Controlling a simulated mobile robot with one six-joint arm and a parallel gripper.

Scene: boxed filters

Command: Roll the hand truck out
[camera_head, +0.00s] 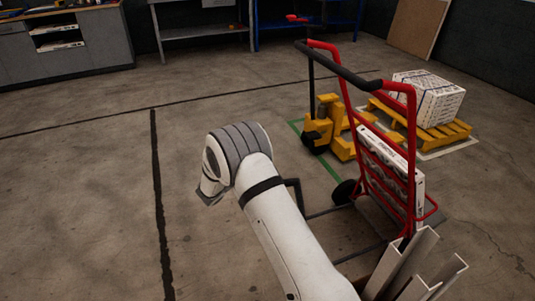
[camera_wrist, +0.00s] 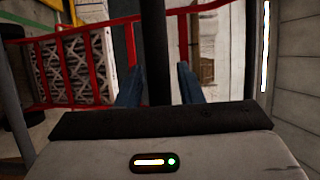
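The hand truck (camera_head: 411,150) stands upright at the right in the head view, with a red tubular frame and a black grip along its top bar. It carries boxed filters (camera_head: 392,172), white with grey pleated faces. In the wrist view the red frame (camera_wrist: 100,27) runs across the upper left, with filters (camera_wrist: 78,62) behind it. My gripper (camera_wrist: 158,82) shows two blue fingers standing apart. A black bar (camera_wrist: 154,45) rises between them, with a narrow gap at the right finger.
A yellow pallet jack (camera_head: 325,125) stands behind the hand truck, beside a yellow pallet (camera_head: 455,132) with a strapped white carton (camera_head: 428,98). Pale metal profiles (camera_head: 415,272) stand close at the lower right. The floor at left is clear up to the workbench (camera_head: 65,50).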

